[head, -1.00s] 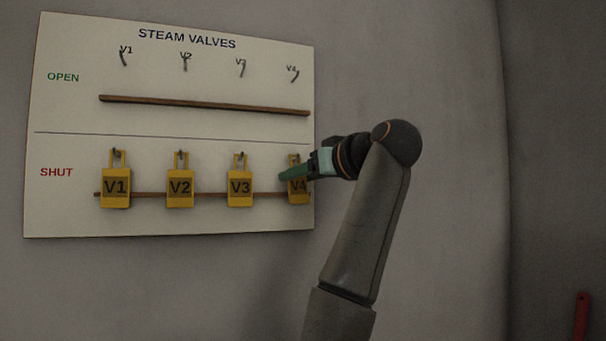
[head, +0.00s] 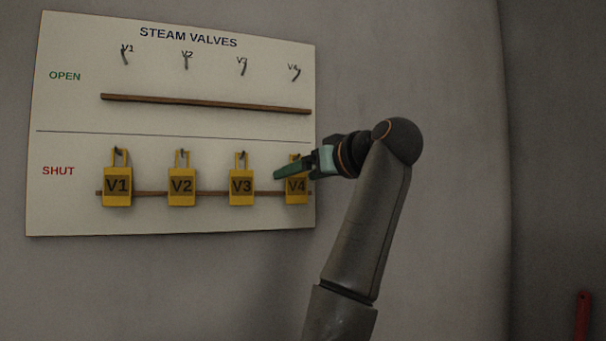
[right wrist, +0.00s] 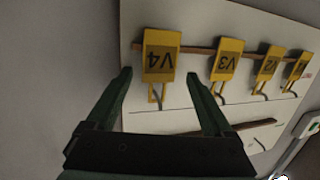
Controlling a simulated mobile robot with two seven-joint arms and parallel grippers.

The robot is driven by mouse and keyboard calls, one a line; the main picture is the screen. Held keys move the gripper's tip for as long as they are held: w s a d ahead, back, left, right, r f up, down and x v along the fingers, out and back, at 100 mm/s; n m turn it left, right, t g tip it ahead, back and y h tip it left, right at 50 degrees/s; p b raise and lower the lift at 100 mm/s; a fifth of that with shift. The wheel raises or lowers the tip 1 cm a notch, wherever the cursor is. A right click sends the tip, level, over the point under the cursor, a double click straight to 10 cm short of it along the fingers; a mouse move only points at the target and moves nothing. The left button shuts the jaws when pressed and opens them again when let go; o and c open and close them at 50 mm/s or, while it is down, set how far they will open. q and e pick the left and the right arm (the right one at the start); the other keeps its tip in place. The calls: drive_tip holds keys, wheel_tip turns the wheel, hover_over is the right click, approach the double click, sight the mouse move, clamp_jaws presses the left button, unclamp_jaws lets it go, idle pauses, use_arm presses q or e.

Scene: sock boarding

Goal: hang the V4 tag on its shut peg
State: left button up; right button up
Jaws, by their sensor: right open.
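The yellow V4 tag (head: 297,188) hangs in the SHUT row at the right end of the board, its loop at the V4 peg; my gripper hides part of its top in the head view. In the right wrist view the V4 tag (right wrist: 160,58) appears upside down, with its loop around the peg. My right gripper (head: 278,174) is in front of the tag's upper part. In the right wrist view its green fingers (right wrist: 158,80) are spread wide and empty, either side of the tag's loop, apart from it. My left gripper is not in view.
The white STEAM VALVES board (head: 70,110) is on a grey wall. V1 (head: 117,186), V2 (head: 182,187) and V3 (head: 242,186) tags hang in the SHUT row. The OPEN pegs are bare. Brown rails (head: 205,103) cross the board. A red object (head: 582,318) stands lower right.

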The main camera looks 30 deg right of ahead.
drive_tip(key=shift+s+d, duration=0.1)
drive_tip(key=shift+s+b, duration=0.3)
drive_tip(key=shift+s, duration=0.05)
drive_tip(key=s+r+b, duration=0.2)
drive_tip(key=s+b, duration=0.4)
drive_tip(key=s, duration=0.5)
drive_tip(key=shift+s, duration=0.25)
drive_tip(key=shift+d+f, duration=0.1)
